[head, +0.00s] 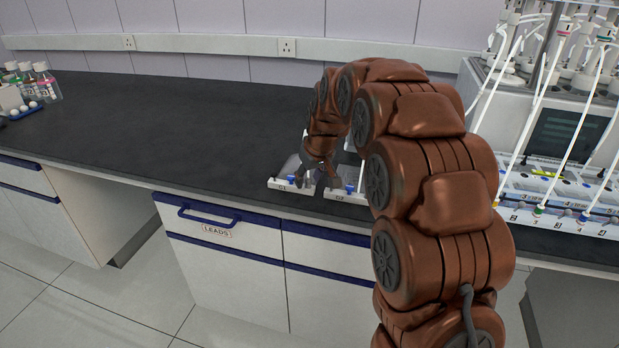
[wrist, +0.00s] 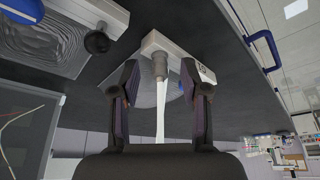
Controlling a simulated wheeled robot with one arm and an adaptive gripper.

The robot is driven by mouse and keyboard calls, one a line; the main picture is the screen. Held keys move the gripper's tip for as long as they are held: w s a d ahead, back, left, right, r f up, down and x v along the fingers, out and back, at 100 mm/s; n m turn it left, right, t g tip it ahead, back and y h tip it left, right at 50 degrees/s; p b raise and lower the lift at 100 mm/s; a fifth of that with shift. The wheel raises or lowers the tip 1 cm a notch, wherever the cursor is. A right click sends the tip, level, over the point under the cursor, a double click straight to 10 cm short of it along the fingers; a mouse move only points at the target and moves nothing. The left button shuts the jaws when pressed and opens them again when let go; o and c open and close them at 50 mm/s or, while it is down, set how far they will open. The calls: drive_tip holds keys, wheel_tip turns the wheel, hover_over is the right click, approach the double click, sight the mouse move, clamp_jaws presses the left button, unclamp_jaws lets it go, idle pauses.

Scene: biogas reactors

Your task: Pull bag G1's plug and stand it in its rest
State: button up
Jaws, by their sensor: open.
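Bag G1 (wrist: 147,92) lies grey and partly hidden behind my fingers in the wrist view. Its white holder block (wrist: 152,42) carries a small label. In the head view the holder marked G1 (head: 282,185) sits near the counter's front edge, with a small blue piece (head: 292,179) on it. A grey cylindrical fitting (wrist: 159,64) with a pale stem stands between my fingers in the wrist view; I cannot tell for sure whether it is the plug. My gripper (wrist: 160,88) is open around it, with gaps on both sides. My gripper (head: 318,182) partly hides the holders in the head view.
The neighbouring holder marked G2 (head: 341,195) is close on the right; the wrist view shows a black knob (wrist: 96,41) near another bag. A blue drawer handle (head: 207,216) juts below the counter. The reactor equipment (head: 560,140) stands right. The counter's left middle is clear.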

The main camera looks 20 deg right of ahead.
drive_tip(key=v, duration=1.2)
